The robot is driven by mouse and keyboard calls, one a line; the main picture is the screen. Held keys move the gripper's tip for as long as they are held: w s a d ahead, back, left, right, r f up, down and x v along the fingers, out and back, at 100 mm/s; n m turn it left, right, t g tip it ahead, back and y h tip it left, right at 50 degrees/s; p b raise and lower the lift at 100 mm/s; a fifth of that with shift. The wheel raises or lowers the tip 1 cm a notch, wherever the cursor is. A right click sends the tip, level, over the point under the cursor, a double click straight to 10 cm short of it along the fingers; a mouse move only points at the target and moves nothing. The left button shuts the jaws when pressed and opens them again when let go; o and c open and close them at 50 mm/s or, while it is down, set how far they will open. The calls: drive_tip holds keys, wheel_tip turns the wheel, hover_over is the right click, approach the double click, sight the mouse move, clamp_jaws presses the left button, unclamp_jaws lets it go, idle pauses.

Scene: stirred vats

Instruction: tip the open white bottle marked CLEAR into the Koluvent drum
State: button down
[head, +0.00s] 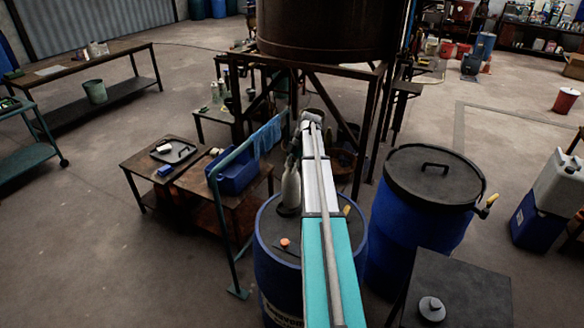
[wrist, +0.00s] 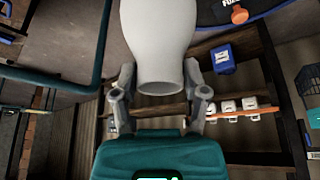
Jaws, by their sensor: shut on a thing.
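My gripper (wrist: 160,98) is shut on a pale grey-white bottle (wrist: 158,40), a finger on each side of its narrower end. In the head view the bottle (head: 291,187) appears with its wider part downward, over or in front of the far part of a blue drum's top. I cannot tell whether it touches. No CLEAR marking shows. My arm hides the drum's right side.
A second blue drum with a black handled lid (head: 432,175) stands close on the right. A low table (head: 160,155) with a tray, a blue bin (head: 233,174) and a teal rail (head: 222,220) stand left. A large rusty vat (head: 325,30) on a frame rises behind.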

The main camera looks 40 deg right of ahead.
sight(291, 179)
drive_tip(key=shift+r+g+h+p, duration=0.2)
drive_tip(key=shift+g+h+p, duration=0.1)
drive_tip(key=shift+h+p, duration=0.5)
drive_tip(key=shift+h, duration=0.3)
drive_tip(key=shift+f+g+h, duration=0.25)
drive_tip(key=shift+g+h, duration=0.15)
drive_tip(key=shift+h, duration=0.6)
drive_tip(key=shift+f+g+h+b, duration=0.4)
drive_tip(key=shift+f+h+b, duration=0.3)
drive_tip(key=shift+h+b, duration=0.4)
drive_tip(key=shift+f, duration=0.1)
drive_tip(key=shift+f+g+h+b, duration=0.3)
drive_tip(key=shift+f+h+b, duration=0.6)
drive_tip(key=shift+h+b, duration=0.4)
drive_tip(key=shift+a+f+g+h+b, duration=0.1)
drive_tip(key=shift+f+g+h+b, duration=0.2)
drive_tip(key=shift+f+h+b, duration=1.3)
drive_tip(key=shift+w+a+f+g+h+b, duration=0.15)
drive_tip(key=shift+f+h+b, duration=0.55)
drive_tip(key=shift+b, duration=1.25)
drive_tip(key=shift+s+a+f+g+h+b, duration=0.1)
drive_tip(key=shift+f+g+h+b, duration=0.15)
drive_tip(key=shift+f+b, duration=1.3)
drive_tip(key=shift+w+a+f+g+h+b, duration=0.15)
drive_tip(key=shift+f+h+b, duration=0.3)
drive_tip(key=shift+b, duration=1.95)
